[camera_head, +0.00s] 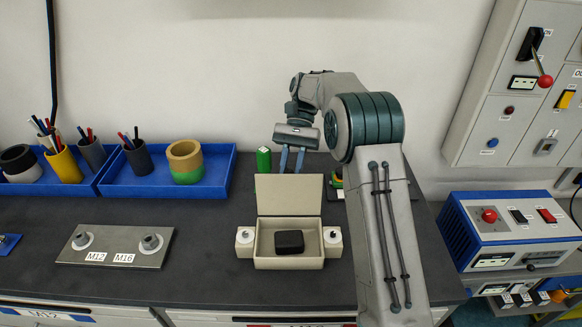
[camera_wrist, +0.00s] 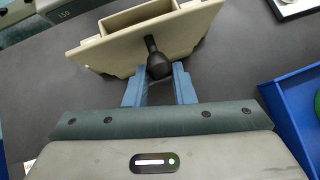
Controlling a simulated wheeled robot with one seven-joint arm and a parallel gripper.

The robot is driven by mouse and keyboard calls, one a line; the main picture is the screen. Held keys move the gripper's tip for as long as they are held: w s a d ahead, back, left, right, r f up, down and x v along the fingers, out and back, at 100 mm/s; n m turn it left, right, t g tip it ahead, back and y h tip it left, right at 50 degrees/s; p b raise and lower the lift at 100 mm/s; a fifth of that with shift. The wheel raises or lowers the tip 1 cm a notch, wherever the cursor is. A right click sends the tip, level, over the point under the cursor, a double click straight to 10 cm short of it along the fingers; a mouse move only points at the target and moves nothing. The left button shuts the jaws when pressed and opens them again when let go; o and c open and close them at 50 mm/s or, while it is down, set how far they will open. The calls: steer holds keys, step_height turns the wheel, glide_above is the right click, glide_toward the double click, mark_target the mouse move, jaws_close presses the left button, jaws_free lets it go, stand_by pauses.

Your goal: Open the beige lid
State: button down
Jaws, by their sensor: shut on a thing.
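The beige lid (camera_head: 290,193) stands about upright at the back edge of its beige box (camera_head: 289,263), so the box is open. A dark block (camera_head: 289,241) lies inside the box. My gripper (camera_head: 291,168) is behind the lid, and its fingertips are partly hidden by the lid's top edge. In the wrist view the lid (camera_wrist: 190,35) shows a black knob (camera_wrist: 157,60) on its outer face. The blue fingers of my gripper (camera_wrist: 160,78) are shut on this knob.
A green block (camera_head: 263,160) stands behind the lid on the left. Blue trays (camera_head: 210,190) with cups are further left. A metal plate (camera_head: 115,248) lies at the front left. A blue-and-white control box (camera_head: 510,232) is at the right. The counter in front of the box is clear.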

steer(key=shift+s+f, duration=0.1)
steer(key=shift+f, duration=0.25)
steer(key=c, duration=1.2)
jaws_free()
steer(key=shift+c, duration=0.2)
steer(key=shift+a+r, duration=0.1)
steer(key=shift+r, duration=0.15)
steer(key=shift+r, duration=0.1)
